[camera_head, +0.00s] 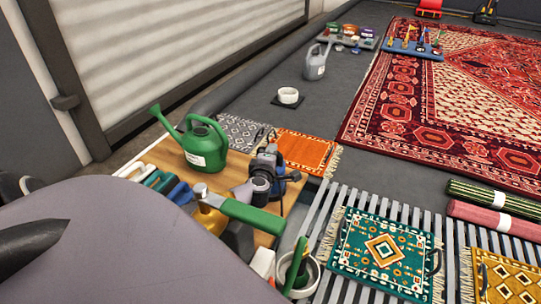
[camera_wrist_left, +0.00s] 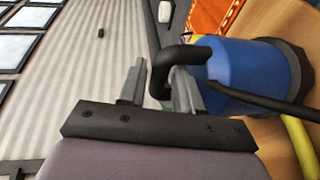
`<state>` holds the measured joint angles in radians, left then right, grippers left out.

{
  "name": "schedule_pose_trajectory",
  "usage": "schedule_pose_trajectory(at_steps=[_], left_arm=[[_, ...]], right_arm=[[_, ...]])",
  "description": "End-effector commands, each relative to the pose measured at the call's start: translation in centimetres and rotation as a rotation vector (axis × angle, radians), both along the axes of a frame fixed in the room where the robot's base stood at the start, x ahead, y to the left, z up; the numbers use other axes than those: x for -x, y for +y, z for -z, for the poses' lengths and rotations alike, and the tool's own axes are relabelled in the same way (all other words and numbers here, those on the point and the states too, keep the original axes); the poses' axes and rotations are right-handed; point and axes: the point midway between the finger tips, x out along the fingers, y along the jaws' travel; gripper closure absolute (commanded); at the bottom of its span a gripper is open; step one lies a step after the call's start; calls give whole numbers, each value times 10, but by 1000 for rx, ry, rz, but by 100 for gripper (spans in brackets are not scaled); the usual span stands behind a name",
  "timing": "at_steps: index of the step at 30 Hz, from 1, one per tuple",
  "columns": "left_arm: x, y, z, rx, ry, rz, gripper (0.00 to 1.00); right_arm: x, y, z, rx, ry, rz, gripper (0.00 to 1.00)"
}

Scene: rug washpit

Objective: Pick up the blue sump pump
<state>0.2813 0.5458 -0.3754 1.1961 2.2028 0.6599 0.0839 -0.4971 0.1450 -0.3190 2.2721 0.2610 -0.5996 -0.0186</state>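The blue sump pump (camera_head: 281,174) stands on the wooden bench top in the head view, near its right end. In the left wrist view its blue body (camera_wrist_left: 240,75) and its bent black pipe or handle (camera_wrist_left: 180,56) show large and close. My left gripper (camera_head: 266,160) is at the pump and partly covers it in the head view. In the wrist view the fingers of the gripper (camera_wrist_left: 158,90) are apart, with the black bent part between them. I cannot make out firm contact on both sides. My right gripper is not in view.
A green watering can (camera_head: 203,145) stands just left of the pump. A green-handled tool (camera_head: 250,214) and a pot (camera_head: 303,276) are in front. An orange rug (camera_head: 305,150) lies behind. A slatted rack with a teal rug (camera_head: 382,250) is on the right.

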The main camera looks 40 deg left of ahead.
Motion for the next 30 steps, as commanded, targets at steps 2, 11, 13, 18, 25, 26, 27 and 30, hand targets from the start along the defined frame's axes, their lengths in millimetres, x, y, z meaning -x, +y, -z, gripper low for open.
schedule_pose_trajectory(at_steps=[2, 11, 13, 18, 25, 26, 27, 30], left_arm=[[-10, 7, 6, -1, -2, -3, 66], [-30, 20, 8, 0, 0, -2, 66], [-31, 20, 7, 0, 0, -1, 66], [-30, 20, 7, 0, 0, -1, 66], [-30, 20, 7, 0, 0, -1, 100], [-30, 20, 7, 1, 0, -1, 100], [-30, 20, 7, 0, 0, -1, 100], [-30, 20, 7, 1, 0, -1, 100]], right_arm=[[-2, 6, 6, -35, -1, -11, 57], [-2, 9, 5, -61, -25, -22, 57], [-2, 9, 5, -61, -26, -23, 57], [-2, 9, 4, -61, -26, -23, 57], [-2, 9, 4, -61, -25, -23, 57], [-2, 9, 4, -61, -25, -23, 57], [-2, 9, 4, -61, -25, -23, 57], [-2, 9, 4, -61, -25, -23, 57]])
